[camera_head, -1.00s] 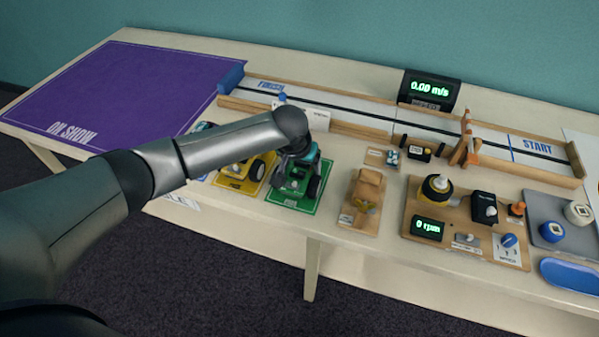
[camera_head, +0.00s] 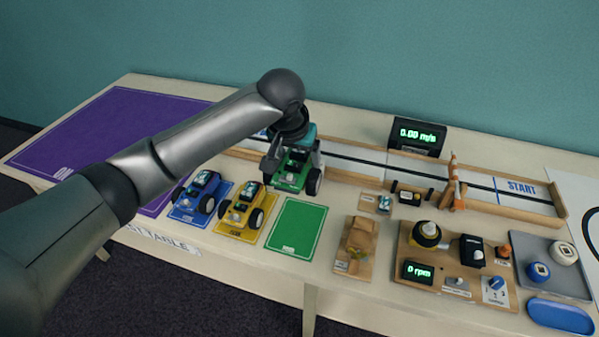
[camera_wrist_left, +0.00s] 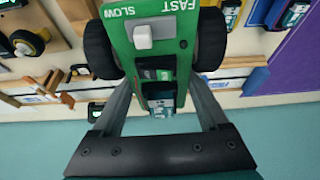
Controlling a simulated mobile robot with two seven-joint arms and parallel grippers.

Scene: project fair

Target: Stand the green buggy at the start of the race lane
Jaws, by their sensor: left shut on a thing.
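My left gripper (camera_head: 291,160) is shut on the green buggy (camera_head: 290,178) and holds it up above the table, near the lane's front wall. In the left wrist view the green buggy (camera_wrist_left: 160,45) sits between the two fingers (camera_wrist_left: 162,105); its black wheels, a white switch and the words FAST and SLOW show. The race lane (camera_head: 370,163) runs along the back of the table, with START (camera_head: 521,187) marked at its right end. The green mat (camera_head: 297,228) below the buggy is bare. My right gripper is not in view.
A blue buggy (camera_head: 198,192) and a yellow buggy (camera_head: 243,208) stand on mats to the left. A speed display (camera_head: 418,136) is behind the lane. A wooden motor board (camera_head: 440,275) lies in front.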

